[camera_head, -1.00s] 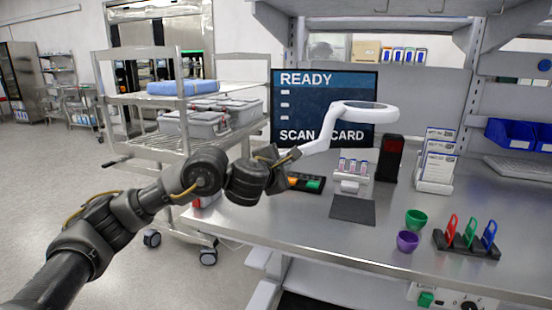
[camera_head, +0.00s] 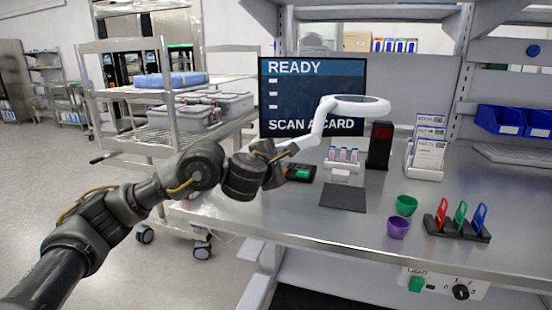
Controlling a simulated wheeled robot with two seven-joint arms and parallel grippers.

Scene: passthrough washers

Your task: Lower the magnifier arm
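The white magnifier arm (camera_head: 316,130) stands at the left of the workbench, bent upward to its round lens head (camera_head: 355,104), which is raised in front of the screen. My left gripper (camera_head: 283,157) is at the lower left end of the magnifier arm, overlapping it in the picture. Whether it touches the arm, and whether its fingers are open or shut, I cannot tell. The base of the magnifier arm is hidden behind my gripper and wrist. My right gripper is not in view.
A screen (camera_head: 290,97) reading "READY" and "SCAN A CARD" stands behind. A vial rack (camera_head: 343,172), dark mat (camera_head: 343,196), black-and-red device (camera_head: 379,146), green cup (camera_head: 406,205), purple cup (camera_head: 398,227) and tag holder (camera_head: 458,231) sit on the bench (camera_head: 300,218). A cart (camera_head: 150,100) stands left.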

